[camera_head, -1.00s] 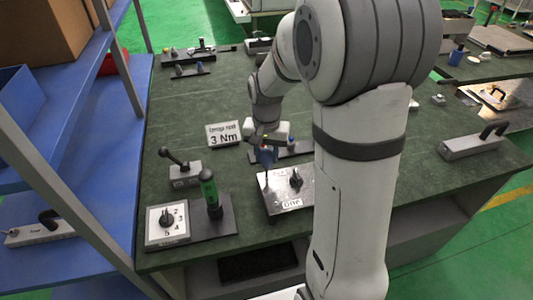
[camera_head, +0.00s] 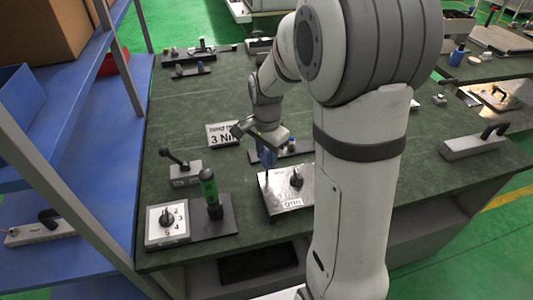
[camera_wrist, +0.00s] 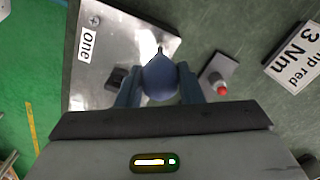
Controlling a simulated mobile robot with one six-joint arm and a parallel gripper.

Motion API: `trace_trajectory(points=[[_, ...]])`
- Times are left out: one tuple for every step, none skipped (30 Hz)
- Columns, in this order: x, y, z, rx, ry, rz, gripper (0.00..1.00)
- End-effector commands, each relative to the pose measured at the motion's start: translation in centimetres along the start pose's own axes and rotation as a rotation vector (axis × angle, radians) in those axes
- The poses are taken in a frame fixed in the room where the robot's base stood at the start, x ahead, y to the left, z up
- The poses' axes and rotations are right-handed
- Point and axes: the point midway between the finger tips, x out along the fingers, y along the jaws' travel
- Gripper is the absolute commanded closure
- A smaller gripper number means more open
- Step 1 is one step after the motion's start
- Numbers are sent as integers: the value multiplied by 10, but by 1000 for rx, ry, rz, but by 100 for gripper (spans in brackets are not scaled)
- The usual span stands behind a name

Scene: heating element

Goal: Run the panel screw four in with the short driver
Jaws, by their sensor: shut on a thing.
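My gripper (camera_head: 267,150) is shut on a blue-handled driver (camera_head: 268,160), held roughly upright over the left part of the metal panel (camera_head: 291,201) marked "one". The driver's thin dark shaft points down at the panel; whether its tip touches a screw cannot be told. In the wrist view my gripper's two fingers (camera_wrist: 160,88) flank the blue handle (camera_wrist: 160,76), with the shaft end just showing beyond it over the panel (camera_wrist: 135,45). A black knob (camera_head: 296,180) stands on the panel. Screw four cannot be made out.
A green-handled driver (camera_head: 209,190) stands beside a numbered dial box (camera_head: 166,225). A block with a lever (camera_head: 184,174) and a "3 Nm" sign (camera_head: 221,134) are behind. A red-tipped piece (camera_wrist: 221,90) is near my gripper.

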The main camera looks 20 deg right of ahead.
Motion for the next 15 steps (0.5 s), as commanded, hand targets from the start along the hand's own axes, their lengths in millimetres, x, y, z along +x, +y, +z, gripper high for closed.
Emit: trace_trajectory(points=[[0, 0, 0, 3, 0, 0, 91], [0, 0, 0, 2, 0, 0, 91], [0, 0, 0, 2, 0, 0, 91], [0, 0, 0, 1, 0, 0, 91], [0, 0, 0, 1, 0, 0, 91], [0, 0, 0, 2, 0, 0, 91], [0, 0, 0, 8, 0, 0, 91], [0, 0, 0, 20, 0, 0, 91], [0, 0, 0, 47, 0, 0, 91], [0, 0, 0, 77, 0, 0, 91], [1, 0, 0, 111, 0, 0, 91], [1, 0, 0, 158, 0, 0, 91], [1, 0, 0, 194, 0, 0, 91], [1, 0, 0, 228, 0, 0, 91], [1, 0, 0, 267, 0, 0, 91]])
